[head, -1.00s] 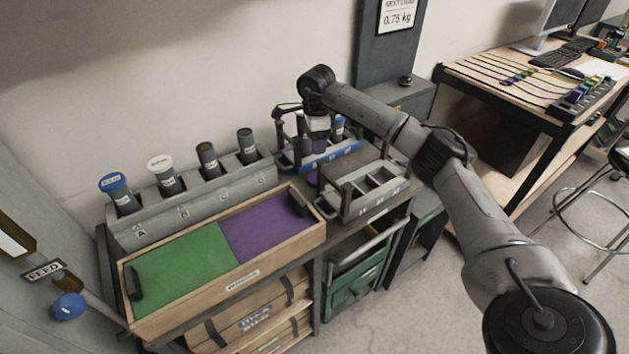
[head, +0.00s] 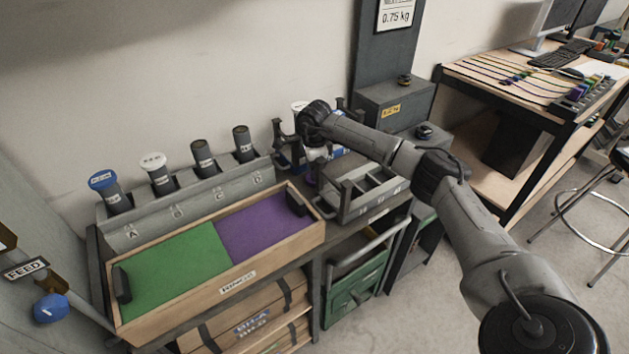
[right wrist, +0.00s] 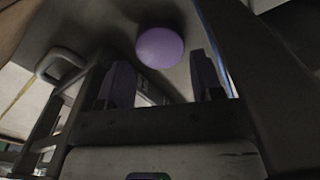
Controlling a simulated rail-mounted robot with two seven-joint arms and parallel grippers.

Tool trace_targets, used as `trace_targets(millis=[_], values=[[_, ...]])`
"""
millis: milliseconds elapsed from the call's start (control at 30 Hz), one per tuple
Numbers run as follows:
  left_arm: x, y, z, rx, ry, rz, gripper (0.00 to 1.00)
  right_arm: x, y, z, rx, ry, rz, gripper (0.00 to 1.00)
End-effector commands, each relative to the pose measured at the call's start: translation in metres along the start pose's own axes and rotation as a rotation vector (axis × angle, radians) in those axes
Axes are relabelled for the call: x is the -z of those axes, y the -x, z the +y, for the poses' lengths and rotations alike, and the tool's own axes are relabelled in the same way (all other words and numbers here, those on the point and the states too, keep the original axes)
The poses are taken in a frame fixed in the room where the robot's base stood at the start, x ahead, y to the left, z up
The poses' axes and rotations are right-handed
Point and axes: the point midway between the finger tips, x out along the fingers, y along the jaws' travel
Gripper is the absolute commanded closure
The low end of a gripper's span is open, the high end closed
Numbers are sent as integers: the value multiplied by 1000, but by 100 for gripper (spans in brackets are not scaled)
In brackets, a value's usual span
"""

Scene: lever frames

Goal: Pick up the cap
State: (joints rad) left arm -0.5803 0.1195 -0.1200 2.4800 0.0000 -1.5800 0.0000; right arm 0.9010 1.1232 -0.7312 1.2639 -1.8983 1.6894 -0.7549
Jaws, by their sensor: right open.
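The purple round cap (right wrist: 160,47) lies on a dark grey surface in the right wrist view. My right gripper (right wrist: 162,80) is open, with its two purple-faced fingers apart. The cap appears beyond them, between their directions, and nothing is held. In the head view my right gripper (head: 316,158) points down beside the grey open-topped carrier (head: 362,193). My left gripper is not in view.
A grey lettered holder (head: 190,204) with several capped and uncapped tubes is to the left. A wooden tray (head: 278,260) with green and purple halves lies in front.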

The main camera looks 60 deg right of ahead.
Motion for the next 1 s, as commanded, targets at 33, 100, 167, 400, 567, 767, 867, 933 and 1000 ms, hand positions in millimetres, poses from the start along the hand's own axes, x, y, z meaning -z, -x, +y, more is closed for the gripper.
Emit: trace_targets(millis=[33, 100, 167, 400, 567, 767, 867, 933, 1000], values=[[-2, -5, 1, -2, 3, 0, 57, 0, -11, 0, -2, 0, 2, 40], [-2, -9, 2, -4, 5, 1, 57, 0, -21, 0, -2, 1, 2, 40], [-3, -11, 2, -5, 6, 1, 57, 0, -28, 0, -2, 1, 1, 40], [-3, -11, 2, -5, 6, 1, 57, 0, -34, 0, 0, 1, 1, 40], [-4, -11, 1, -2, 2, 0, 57, 0, -33, 0, 0, 0, 1, 48], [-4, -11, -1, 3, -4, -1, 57, 0, -33, 0, 0, 0, 1, 67], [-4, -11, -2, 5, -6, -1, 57, 0, -33, 0, 0, 0, 1, 69], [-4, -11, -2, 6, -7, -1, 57, 0, -33, 0, 0, 0, 1, 69], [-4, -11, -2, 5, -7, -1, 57, 0, -33, 0, 0, 0, 1, 69]])
